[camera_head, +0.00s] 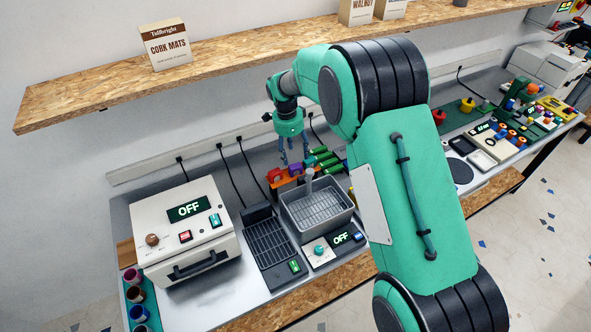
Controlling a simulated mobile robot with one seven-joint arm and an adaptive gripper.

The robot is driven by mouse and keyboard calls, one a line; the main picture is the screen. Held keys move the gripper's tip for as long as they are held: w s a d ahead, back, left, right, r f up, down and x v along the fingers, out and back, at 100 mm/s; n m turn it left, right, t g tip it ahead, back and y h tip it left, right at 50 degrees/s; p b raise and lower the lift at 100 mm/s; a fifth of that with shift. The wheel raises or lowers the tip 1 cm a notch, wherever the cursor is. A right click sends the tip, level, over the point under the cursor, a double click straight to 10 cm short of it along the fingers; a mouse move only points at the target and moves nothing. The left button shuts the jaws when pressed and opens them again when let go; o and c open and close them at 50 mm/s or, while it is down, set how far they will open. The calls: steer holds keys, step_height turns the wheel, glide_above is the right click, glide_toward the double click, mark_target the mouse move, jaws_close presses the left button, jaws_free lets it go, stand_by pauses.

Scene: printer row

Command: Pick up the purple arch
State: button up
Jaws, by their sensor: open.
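A small purple piece (296,169), which looks like the purple arch, sits on an orange base (284,183) behind the grey basket. A red piece (274,175) is just left of it. My gripper (295,163) hangs down over the purple piece with its fingers apart. The fingertips are close to the piece, one toward each side; I cannot tell whether they touch it. The fingers partly cover the piece, so its exact shape is hard to make out.
Several green cylinders (326,160) lie just right of the gripper. A grey wire basket (318,204) stands in front, with a dark grooved tray (270,243) and a white box reading OFF (187,236) to the left. A wooden shelf (235,54) runs above and behind.

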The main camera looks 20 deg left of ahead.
mark_target(296, 167)
steer(key=shift+w+d+f, duration=0.1)
steer(key=shift+f, duration=0.95)
steer(key=shift+w+d+f, duration=0.1)
steer(key=shift+f, duration=0.9)
steer(key=shift+d+f, duration=0.15)
steer(key=shift+f, duration=2.45)
steer(key=shift+c, duration=0.3)
steer(key=c, duration=1.3)
